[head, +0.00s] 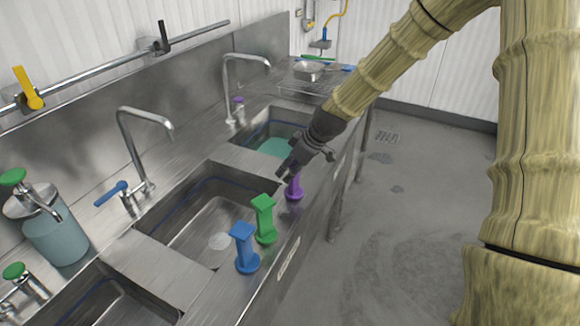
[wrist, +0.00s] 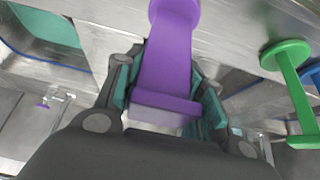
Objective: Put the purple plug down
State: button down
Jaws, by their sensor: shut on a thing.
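The purple plug (head: 294,189) is upright at the front ledge of the sink counter, to the right of the green plug (head: 264,219). My gripper (head: 290,168) is at its top, reaching in from the upper right. In the wrist view the purple plug (wrist: 167,70) lies between my gripper's fingers (wrist: 165,95), which are shut on its handle. Its round base is close to the steel ledge; I cannot tell whether it touches.
A blue plug (head: 245,247) stands beside the green one on the ledge. Behind are sink basins (head: 205,222), one with greenish water (head: 273,147). Tall faucets (head: 140,150) rise at the back. A soap dispenser (head: 55,238) stands at left. Floor at right is open.

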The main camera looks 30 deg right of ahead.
jog(key=shift+f, duration=0.1)
jog(key=c, duration=0.9)
grip_release()
jog(key=shift+r, duration=0.2)
jog(key=shift+s+d+r, duration=0.2)
jog(key=shift+r, duration=0.4)
jog(key=shift+b+v, duration=1.05)
jog(key=shift+v, duration=4.25)
